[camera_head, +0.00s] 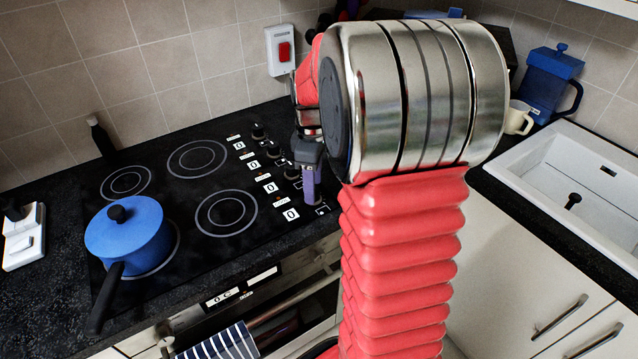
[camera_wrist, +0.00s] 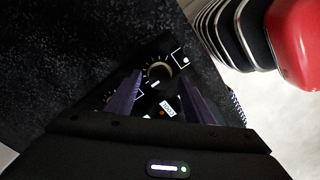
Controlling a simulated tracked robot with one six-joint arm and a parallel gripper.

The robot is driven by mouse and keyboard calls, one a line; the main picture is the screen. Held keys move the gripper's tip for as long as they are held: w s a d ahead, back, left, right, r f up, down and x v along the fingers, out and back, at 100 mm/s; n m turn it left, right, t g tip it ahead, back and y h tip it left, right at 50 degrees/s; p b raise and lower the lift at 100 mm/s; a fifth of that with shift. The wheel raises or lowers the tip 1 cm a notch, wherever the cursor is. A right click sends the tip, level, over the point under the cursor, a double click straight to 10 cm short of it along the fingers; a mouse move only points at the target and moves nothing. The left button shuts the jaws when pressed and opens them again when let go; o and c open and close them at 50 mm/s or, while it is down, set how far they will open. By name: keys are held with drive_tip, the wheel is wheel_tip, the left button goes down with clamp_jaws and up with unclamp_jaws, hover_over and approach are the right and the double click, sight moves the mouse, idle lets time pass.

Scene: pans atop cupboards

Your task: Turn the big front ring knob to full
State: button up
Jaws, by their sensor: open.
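The hob's control knobs run along its right side in the head view, with white displays beside them that read 0. My gripper (camera_head: 309,190) points down over the front end of this row, and its fingers hide the front knob there. In the wrist view a round knob (camera_wrist: 158,71) with tick marks around it shows just beyond and between the tips of my open gripper (camera_wrist: 160,80). It looks like the front ring knob, beside a square white marking. Nothing is held, and I cannot tell the gap between the tips and the knob.
A blue pot (camera_head: 126,235) with a black handle stands on the front left ring of the black hob (camera_head: 190,200). A dark bottle (camera_head: 101,138) stands behind the hob. A white sink (camera_head: 580,180), cream mug (camera_head: 518,118) and blue pitcher (camera_head: 548,85) are at right.

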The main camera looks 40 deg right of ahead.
drive_tip(key=shift+f, duration=0.65)
drive_tip(key=shift+c, duration=0.4)
